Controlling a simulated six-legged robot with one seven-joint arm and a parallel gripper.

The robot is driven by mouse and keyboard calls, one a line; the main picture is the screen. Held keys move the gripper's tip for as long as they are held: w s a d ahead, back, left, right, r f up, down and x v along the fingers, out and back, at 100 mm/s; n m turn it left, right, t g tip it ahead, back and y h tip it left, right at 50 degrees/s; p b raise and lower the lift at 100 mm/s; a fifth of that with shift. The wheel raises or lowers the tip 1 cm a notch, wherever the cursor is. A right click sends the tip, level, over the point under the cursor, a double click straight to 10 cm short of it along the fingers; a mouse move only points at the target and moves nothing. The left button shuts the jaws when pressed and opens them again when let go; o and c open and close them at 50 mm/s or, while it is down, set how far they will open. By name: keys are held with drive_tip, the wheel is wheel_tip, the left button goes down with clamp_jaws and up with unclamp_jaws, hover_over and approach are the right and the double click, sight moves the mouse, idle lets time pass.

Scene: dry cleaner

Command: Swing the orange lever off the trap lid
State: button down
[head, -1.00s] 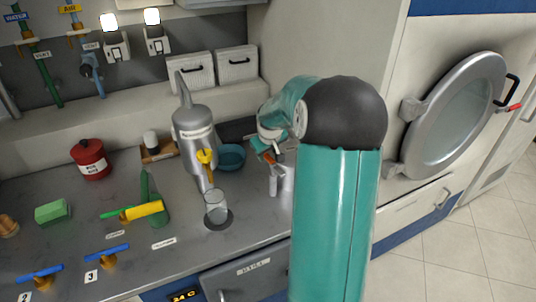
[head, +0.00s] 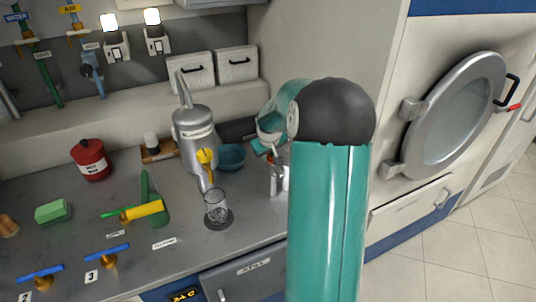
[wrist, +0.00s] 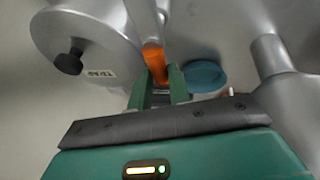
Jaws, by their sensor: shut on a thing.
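The orange lever (wrist: 154,58) stands between the two green fingers of my gripper (wrist: 163,84) in the wrist view, and the gripper is shut on it. The round grey trap lid (wrist: 88,38), with a black knob and a label reading TRAP, is left of the lever. A metal bar (wrist: 143,18) runs up from the lever, beside the lid's right edge. In the head view my arm hides most of this area, and the lever is too small to make out clearly.
A red can (head: 90,160), green block (head: 53,211) and several valves are farther left. A round machine door (head: 456,115) is at right.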

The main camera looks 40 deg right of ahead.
drive_tip(key=shift+d+m, duration=0.1)
drive_tip(key=shift+m, duration=0.4)
drive_tip(key=c, duration=1.3)
unclamp_jaws()
drive_tip(key=shift+r, duration=0.1)
drive_tip(key=v, duration=1.3)
drive_tip(key=shift+a+r, duration=0.3)
